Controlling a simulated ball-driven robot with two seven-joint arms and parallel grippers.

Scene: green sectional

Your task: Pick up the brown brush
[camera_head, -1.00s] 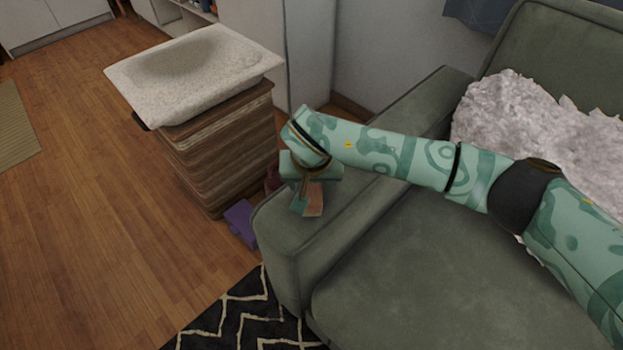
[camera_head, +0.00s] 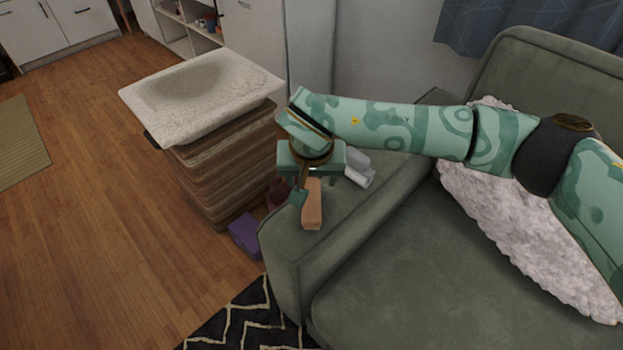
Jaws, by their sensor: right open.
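The brown brush (camera_head: 312,208) lies on the near end of the green sofa's armrest (camera_head: 352,215), its long side running towards me. My right gripper (camera_head: 312,186) is over the far end of the brush, pointing down and open. One finger shows just left of the brush; the other is hard to make out. The gripper hides the brush's far end, and I cannot tell whether it touches it. My left gripper is not in view.
A white object (camera_head: 360,172) lies on the armrest just right of my gripper. A striped stand with a pale stone basin (camera_head: 200,90) is to the left. A purple box (camera_head: 244,234) is on the floor. The sofa seat (camera_head: 420,285) is clear in front.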

